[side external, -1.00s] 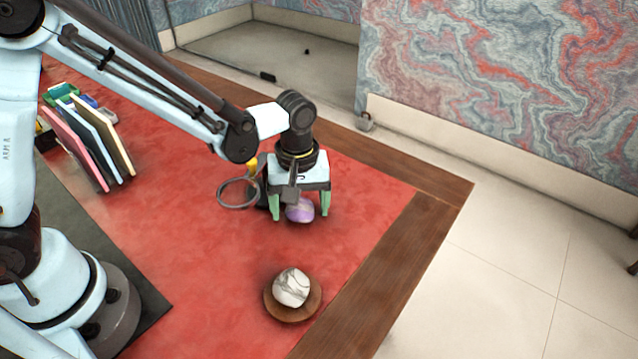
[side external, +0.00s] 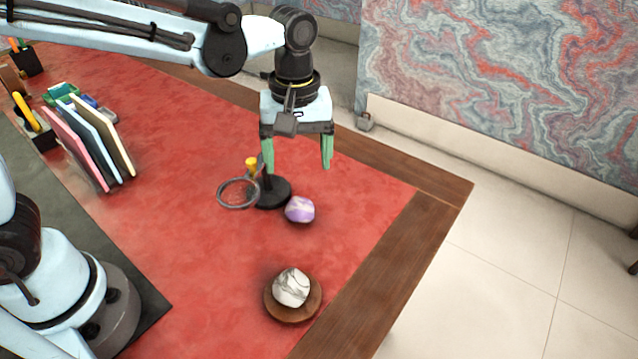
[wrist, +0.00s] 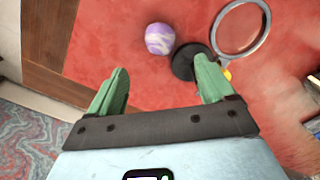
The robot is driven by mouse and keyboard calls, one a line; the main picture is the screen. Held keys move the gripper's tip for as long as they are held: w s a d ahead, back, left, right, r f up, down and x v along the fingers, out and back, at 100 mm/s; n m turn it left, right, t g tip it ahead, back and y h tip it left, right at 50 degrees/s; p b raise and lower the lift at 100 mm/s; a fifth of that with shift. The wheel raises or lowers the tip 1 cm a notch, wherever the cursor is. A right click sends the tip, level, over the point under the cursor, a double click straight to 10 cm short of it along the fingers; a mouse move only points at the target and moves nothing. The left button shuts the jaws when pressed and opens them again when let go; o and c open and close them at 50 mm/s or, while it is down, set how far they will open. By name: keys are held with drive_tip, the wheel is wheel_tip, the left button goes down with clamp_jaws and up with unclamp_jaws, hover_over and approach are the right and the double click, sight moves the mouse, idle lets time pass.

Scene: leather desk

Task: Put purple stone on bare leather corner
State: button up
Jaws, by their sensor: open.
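The purple stone (side external: 300,209), marbled with pale bands, rests on the red leather near the corner by the wooden edge. In the wrist view the purple stone (wrist: 160,38) lies ahead of and between the fingertips, clear of them. My gripper (side external: 298,167) is open and empty, raised above the desk behind the stone. Its green fingers also show in the wrist view (wrist: 162,78). The bare red leather (side external: 370,190) of the corner lies right of the stone.
A magnifier (side external: 238,193) on a black stand (side external: 272,194) is close left of the stone. A white veined stone (side external: 291,287) sits on a round wooden base (side external: 290,314) nearer the front. Upright folders (side external: 95,140) stand at left. A wooden border (side external: 400,250) edges the leather.

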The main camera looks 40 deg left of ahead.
drive_tip(key=s+a+r+m+t, duration=0.1)
drive_tip(key=a, duration=0.1)
drive_tip(key=s+a+r+m+t, duration=0.1)
drive_tip(key=a, duration=0.1)
drive_tip(key=s+a+r+m+t, duration=0.1)
drive_tip(key=a+m, duration=0.1)
drive_tip(key=a, duration=0.1)
drive_tip(key=shift+s+r+t+h, duration=0.15)
drive_tip(key=shift+s+t+h, duration=0.15)
drive_tip(key=shift+s, duration=0.1)
drive_tip(key=s+a+m+t, duration=0.3)
drive_tip(key=a+m, duration=0.1)
drive_tip(key=a, duration=0.1)
drive_tip(key=shift+s+f+m+t, duration=0.3)
drive_tip(key=shift+f+m+t, duration=0.1)
drive_tip(key=shift+f, duration=0.05)
